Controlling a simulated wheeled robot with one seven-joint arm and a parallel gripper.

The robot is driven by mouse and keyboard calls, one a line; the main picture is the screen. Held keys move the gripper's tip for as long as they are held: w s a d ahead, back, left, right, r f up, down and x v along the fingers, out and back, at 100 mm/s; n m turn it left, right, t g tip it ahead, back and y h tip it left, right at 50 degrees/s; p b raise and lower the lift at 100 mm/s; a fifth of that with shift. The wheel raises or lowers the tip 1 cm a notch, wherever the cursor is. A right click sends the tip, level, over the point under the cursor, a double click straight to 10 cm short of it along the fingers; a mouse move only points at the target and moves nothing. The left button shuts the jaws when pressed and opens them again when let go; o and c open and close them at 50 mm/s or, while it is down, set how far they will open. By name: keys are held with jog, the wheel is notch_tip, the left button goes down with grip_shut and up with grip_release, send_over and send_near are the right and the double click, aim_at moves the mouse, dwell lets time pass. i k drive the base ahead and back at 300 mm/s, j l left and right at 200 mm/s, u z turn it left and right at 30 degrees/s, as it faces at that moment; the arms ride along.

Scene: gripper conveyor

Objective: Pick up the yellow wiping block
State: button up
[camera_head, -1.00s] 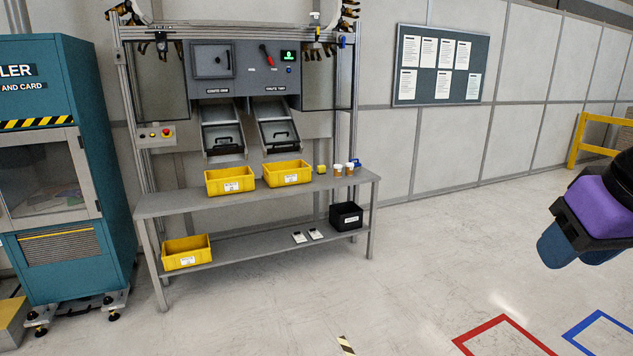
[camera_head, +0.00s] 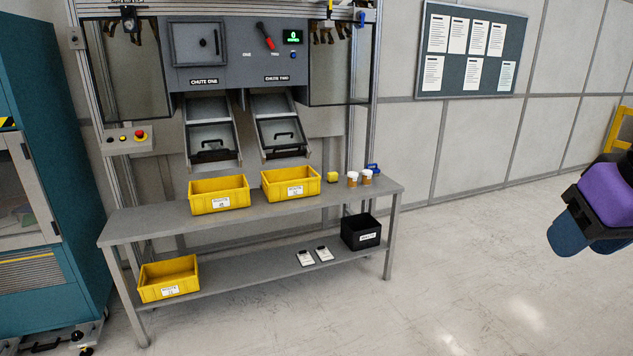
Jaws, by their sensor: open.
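The yellow wiping block (camera_head: 333,177) is a small yellow cube on the grey bench top, just right of the right-hand yellow bin. It stands apart from two small white-capped orange bottles to its right. My gripper (camera_head: 590,242), purple and black with dark blue ends, hangs at the right edge of the view, partly cut off. It is open, with nothing seen in it, and is far from the block, out over the open floor.
The bench (camera_head: 150,222) carries two yellow bins (camera_head: 219,195) (camera_head: 291,184) below chutes. A blue item (camera_head: 373,168) is behind the bottles (camera_head: 352,179) (camera_head: 367,177). The lower shelf holds a black box (camera_head: 361,232), another yellow bin (camera_head: 169,279) and two white cards. Floor in front is clear.

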aim_at(332, 177)
jog(key=i, duration=3.75)
jog(key=i+u, duration=0.3)
jog(key=i+l, duration=0.05)
jog(key=i, duration=0.05)
